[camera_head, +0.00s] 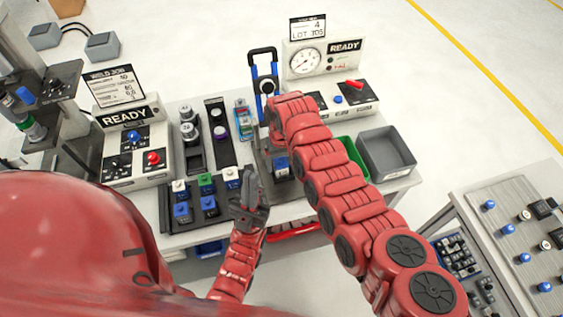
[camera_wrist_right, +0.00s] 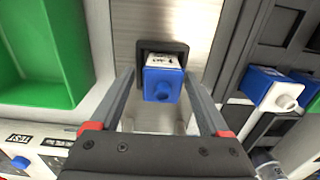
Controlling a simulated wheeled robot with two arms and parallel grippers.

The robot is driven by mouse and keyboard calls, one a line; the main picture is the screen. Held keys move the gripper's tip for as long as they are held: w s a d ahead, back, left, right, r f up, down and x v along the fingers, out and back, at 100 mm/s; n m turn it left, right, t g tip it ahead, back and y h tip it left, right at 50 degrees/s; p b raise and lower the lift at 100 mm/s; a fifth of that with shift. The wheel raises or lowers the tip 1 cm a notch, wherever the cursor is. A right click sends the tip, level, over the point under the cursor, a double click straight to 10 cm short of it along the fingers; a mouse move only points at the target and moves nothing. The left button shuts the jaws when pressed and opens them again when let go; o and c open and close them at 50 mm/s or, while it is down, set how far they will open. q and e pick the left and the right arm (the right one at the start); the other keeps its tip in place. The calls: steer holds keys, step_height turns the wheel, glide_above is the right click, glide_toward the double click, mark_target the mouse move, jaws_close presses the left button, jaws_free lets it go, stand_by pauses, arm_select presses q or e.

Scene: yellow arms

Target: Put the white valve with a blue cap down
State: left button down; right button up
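The white valve with a blue cap (camera_wrist_right: 163,82) sits in a black square holder on a metal plate in the right wrist view. In the head view it shows below my right gripper (camera_head: 271,150), partly hidden. My right gripper also shows in the right wrist view (camera_wrist_right: 160,75). Its fingers are apart on either side of the valve, with a visible gap at the left finger. My left gripper (camera_head: 250,187) points up over the table's front edge, left of the valve. It holds nothing visible, and its finger gap is unclear.
A tray of valves with blue, green and white caps (camera_head: 207,205) stands left of my left gripper. Green (camera_head: 350,155) and grey (camera_head: 388,152) bins stand at right. READY panels (camera_head: 133,150) and (camera_head: 330,65) flank the work area. A side table (camera_head: 490,240) is at right.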

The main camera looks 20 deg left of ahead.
steer(key=shift+s+r, duration=0.1)
steer(key=shift+r, duration=0.05)
steer(key=shift+r+p, duration=0.3)
steer(key=shift+p, duration=0.1)
steer(key=shift+r+b, duration=0.1)
steer(key=shift+b, duration=0.25)
step_height(320, 180, up, 10)
steer(key=b, duration=0.2)
steer(key=shift+b, duration=0.3)
steer(key=shift+r, duration=0.75)
steer(key=shift+f, duration=0.1)
